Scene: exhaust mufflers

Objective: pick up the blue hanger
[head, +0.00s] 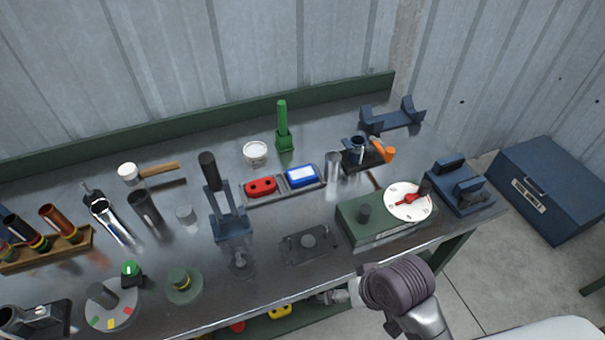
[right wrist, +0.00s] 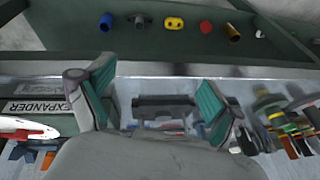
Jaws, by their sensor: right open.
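A blue piece with a pale centre (head: 302,176) lies in the right part of a grey tray (head: 285,197) in the middle of the table, in the head view. It looks like the blue hanger, but its shape is too small to be sure. A red hanger with two holes (head: 261,187) lies beside it, to the left. My right gripper (head: 335,297) is at the table's front edge, nearer than the tray and apart from it. In the right wrist view its two teal-padded fingers (right wrist: 157,92) are spread and empty. My left gripper is not in view.
A dark plate with pins (head: 308,243) and a blue stand (head: 231,224) stand between the front edge and tray. A green box with a white dial (head: 408,201) is at right. A lower shelf holds a yellow two-holed piece (right wrist: 174,23).

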